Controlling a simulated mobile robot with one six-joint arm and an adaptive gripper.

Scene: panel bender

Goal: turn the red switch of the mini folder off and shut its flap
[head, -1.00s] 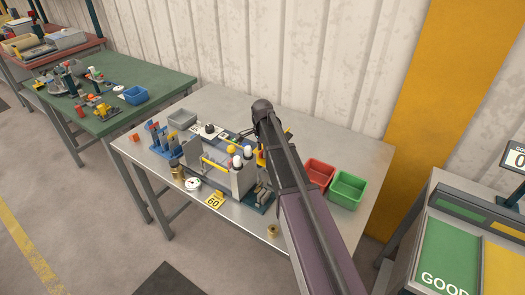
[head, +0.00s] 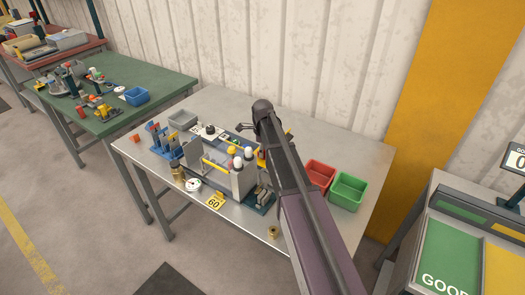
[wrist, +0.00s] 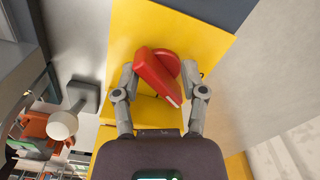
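The red switch (wrist: 157,72) is a round knob with a long raised handle on a yellow plate (wrist: 124,32). In the wrist view its handle lies slanted, upper left to lower right. My gripper (wrist: 159,76) has one finger on each side of the handle, with a wide gap; the fingertips are close to the red knob, and firm contact cannot be told. The mini folder (head: 240,182) is a grey machine with a yellow bar (head: 215,167) on the metal table in the head view. My arm hides its right part and the switch there. The flap's position cannot be told.
A red bin (head: 320,174) and a green bin (head: 348,188) stand right of my arm. A dial gauge (head: 193,185), a yellow "60" tag (head: 215,202) and a brass piece (head: 273,232) lie near the front edge. A grey bin (head: 183,119) stands behind. The table's back right is clear.

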